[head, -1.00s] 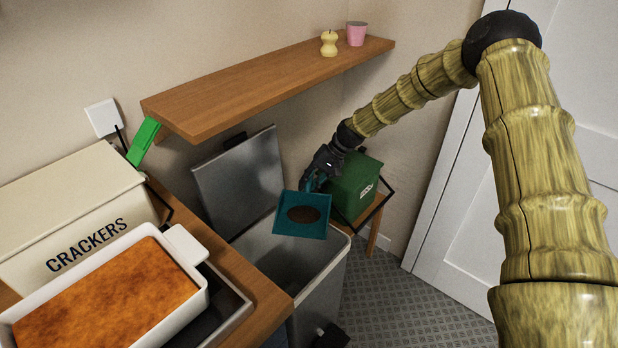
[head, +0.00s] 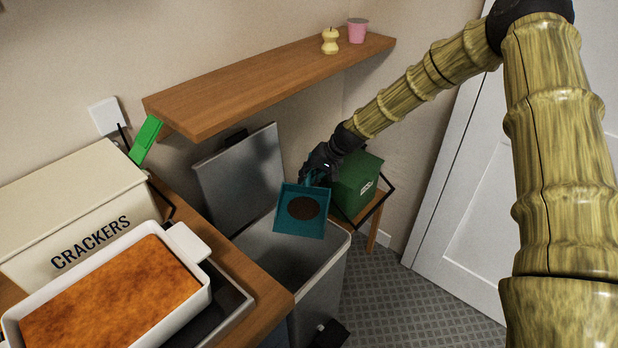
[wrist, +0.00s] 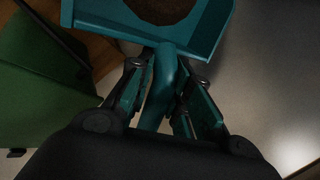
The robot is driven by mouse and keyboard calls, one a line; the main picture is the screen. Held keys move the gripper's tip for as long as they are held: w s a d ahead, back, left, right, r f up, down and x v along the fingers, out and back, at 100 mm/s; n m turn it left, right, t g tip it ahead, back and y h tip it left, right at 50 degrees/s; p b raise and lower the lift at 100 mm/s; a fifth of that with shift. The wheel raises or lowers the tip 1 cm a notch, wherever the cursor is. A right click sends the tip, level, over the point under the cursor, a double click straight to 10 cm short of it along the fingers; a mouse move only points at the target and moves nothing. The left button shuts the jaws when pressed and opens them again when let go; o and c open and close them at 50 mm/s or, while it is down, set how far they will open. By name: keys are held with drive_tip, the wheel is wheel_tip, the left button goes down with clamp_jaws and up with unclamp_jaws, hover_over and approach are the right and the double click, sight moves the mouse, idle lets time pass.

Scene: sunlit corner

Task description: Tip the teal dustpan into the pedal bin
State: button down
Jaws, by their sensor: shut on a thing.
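The teal dustpan (head: 298,224) hangs over the open mouth of the grey pedal bin (head: 322,282), with a round brown patch of dirt (head: 303,208) on its pan. The pan is tilted, its front edge lower than its handle side. My gripper (head: 319,176) is shut on the dustpan's handle; in the wrist view the handle (wrist: 165,85) runs between the two fingers (wrist: 153,100). The bin's lid (head: 240,178) stands raised behind the opening. The bin's inside is partly hidden by the dustpan.
A green box (head: 358,182) stands on a small wooden stand just right of my gripper. A wooden shelf (head: 270,85) with a pink cup (head: 357,31) and a yellow pear-shaped thing (head: 330,42) is above. A cracker box (head: 75,215) and a filled baking dish (head: 190,245) sit at the left.

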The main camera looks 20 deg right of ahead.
drive_tip(key=shift+s+a+r+n+t+h+b, duration=0.3)
drive_tip(key=shift+s+a+r+t+b, duration=0.1)
drive_tip(key=shift+s+r+t, duration=0.25)
drive_tip(key=s+a+r+n+t+h+b, duration=0.2)
drive_tip(key=s+a+r+t+b, duration=0.1)
drive_tip(key=s, duration=0.5)
drive_tip(key=shift+s+a+r+t+b, duration=0.15)
drive_tip(key=shift+a+r+t+b, duration=0.3)
drive_tip(key=shift+t, duration=0.8)
idle(1.2)
drive_tip(key=shift+a, duration=0.1)
